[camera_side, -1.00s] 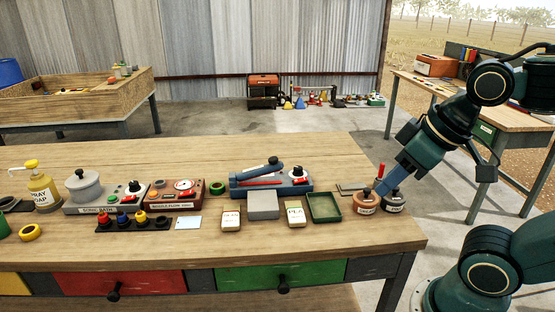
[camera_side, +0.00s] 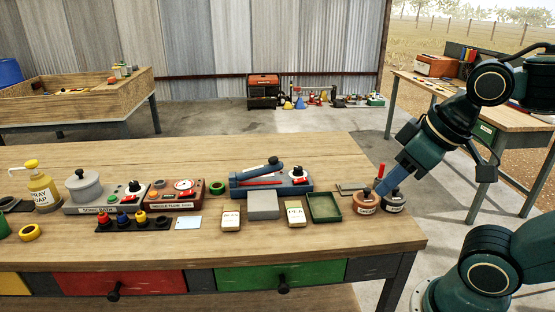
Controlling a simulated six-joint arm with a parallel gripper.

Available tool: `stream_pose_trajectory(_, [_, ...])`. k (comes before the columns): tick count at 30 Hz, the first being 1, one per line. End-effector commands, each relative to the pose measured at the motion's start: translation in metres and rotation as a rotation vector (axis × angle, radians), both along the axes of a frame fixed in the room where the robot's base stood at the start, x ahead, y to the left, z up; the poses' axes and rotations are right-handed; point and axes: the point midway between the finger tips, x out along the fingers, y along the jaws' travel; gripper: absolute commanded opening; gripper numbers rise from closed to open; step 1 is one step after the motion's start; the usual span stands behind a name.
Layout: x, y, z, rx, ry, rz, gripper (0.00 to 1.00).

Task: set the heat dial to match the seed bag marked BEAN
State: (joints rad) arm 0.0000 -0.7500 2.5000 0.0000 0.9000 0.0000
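Two small cream seed bags lie on the bench. The left bag (camera_side: 230,216) has blurred lettering that may read BEAN. The right bag (camera_side: 295,213) seems to read PEA. Behind them is a blue sealer-like device (camera_side: 270,183) with a long lever arm. A dial with a black knob on a white face (camera_side: 297,172) sits at its right end; its setting is too small to read. My gripper (camera_side: 384,188) points down at the bench's right end, at two round labelled pots, far right of the dial. Its fingertips are too small to judge.
The brown pot (camera_side: 366,203) and dark pot (camera_side: 393,202) stand by my gripper.

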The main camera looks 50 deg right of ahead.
Motion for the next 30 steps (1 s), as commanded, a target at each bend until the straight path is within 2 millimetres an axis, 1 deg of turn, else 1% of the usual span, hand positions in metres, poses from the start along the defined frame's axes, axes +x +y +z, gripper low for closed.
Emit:
stream_pose_trajectory(3, [0.000,0.000,0.000,0.000,0.000,0.000,0.36])
stream_pose_trajectory(4, [0.000,0.000,0.000,0.000,0.000,0.000,0.40])
stream_pose_trajectory(6, [0.000,0.000,0.000,0.000,0.000,0.000,0.53])
stream_pose_trajectory(11, [0.006,-0.001,0.005,0.001,0.007,-0.008,0.53])
stream_pose_trajectory(14, [0.015,-0.003,0.012,0.002,0.020,-0.021,0.53])
stream_pose_trajectory(17, [0.028,-0.006,0.021,0.004,0.037,-0.037,0.53])
stream_pose_trajectory(20, [0.046,-0.011,0.031,0.007,0.059,-0.061,0.53])
stream_pose_trajectory(24, [0.075,-0.020,0.045,0.012,0.093,-0.096,0.53])
stream_pose_trajectory(30, [0.118,-0.036,0.058,0.021,0.140,-0.147,0.53])
